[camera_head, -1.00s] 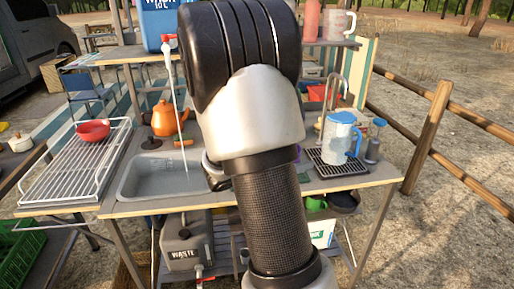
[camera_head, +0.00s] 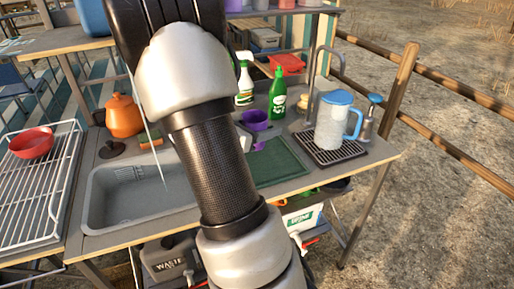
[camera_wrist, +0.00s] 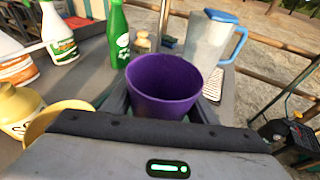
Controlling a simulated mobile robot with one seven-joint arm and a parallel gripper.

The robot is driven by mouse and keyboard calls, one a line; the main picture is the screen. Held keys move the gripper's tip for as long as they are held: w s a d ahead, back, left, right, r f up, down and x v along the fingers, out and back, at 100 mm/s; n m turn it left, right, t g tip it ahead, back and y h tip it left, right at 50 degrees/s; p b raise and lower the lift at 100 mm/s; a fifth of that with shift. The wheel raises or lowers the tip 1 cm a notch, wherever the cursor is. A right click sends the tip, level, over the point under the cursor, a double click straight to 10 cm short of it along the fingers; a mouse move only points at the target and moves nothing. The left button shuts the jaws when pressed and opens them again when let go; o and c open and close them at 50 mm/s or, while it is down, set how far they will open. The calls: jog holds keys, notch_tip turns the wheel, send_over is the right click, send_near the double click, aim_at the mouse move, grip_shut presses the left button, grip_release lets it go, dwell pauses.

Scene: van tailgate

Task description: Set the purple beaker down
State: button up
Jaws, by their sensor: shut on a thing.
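The purple beaker (camera_head: 255,121) shows past my arm in the head view, at the back of the counter. In the wrist view the purple beaker (camera_wrist: 165,85) stands about upright, open end up, and looks empty. My gripper (camera_wrist: 163,102) is shut on it, a dark finger on each side. In the head view my arm hides most of the gripper. The beaker's base is hidden in the wrist view, so I cannot tell whether it touches the counter.
A green mat (camera_head: 280,165) lies beside the sink (camera_head: 120,198). A green bottle (camera_head: 277,95) and a spray bottle (camera_head: 244,80) stand close behind the beaker. A blue-lidded jug (camera_head: 335,123) stands on a black rack to the right. An orange teapot (camera_head: 124,116) is at left.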

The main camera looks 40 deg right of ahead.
jog(key=shift+f+b, duration=0.65)
jog(key=shift+f, duration=2.3)
jog(key=shift+f, duration=0.2)
jog(key=o, duration=1)
jog(key=shift+o, duration=0.2)
